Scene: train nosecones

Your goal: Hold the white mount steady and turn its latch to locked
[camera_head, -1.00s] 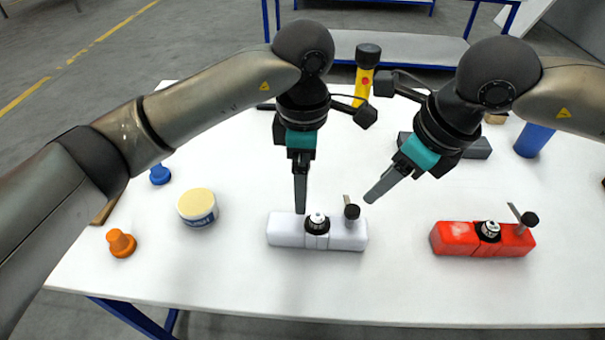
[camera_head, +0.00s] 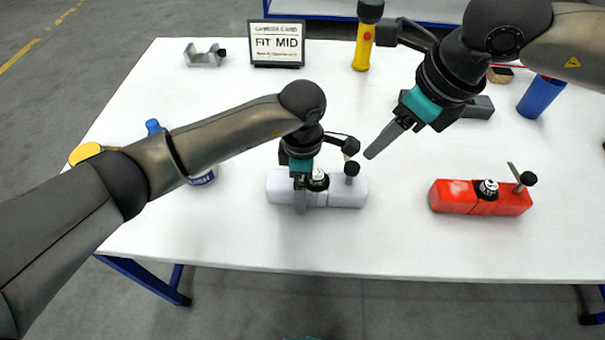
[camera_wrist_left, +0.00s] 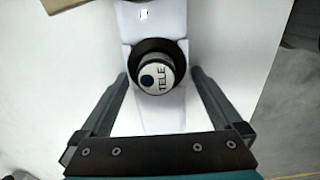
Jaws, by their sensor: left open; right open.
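The white mount (camera_head: 346,194) lies on the table in the middle of the head view. A dark round socket holds a nosecone (camera_head: 317,180) whose face reads TELE in the left wrist view (camera_wrist_left: 156,76). The latch (camera_head: 351,169), a black knob with a lever, stands at the mount's right end. My left gripper (camera_head: 300,205) is down at the mount's left half. In the left wrist view its open fingers (camera_wrist_left: 160,78) stand on either side of the mount; contact is not clear. My right gripper (camera_head: 371,153) is open and empty, above and right of the latch.
A red mount (camera_head: 455,197) with its own latch lies to the right. A FIT MID sign (camera_head: 277,44), a yellow flashlight (camera_head: 363,45), a grey bracket (camera_head: 205,56) and a blue cup (camera_head: 540,97) stand farther back. The table front is clear.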

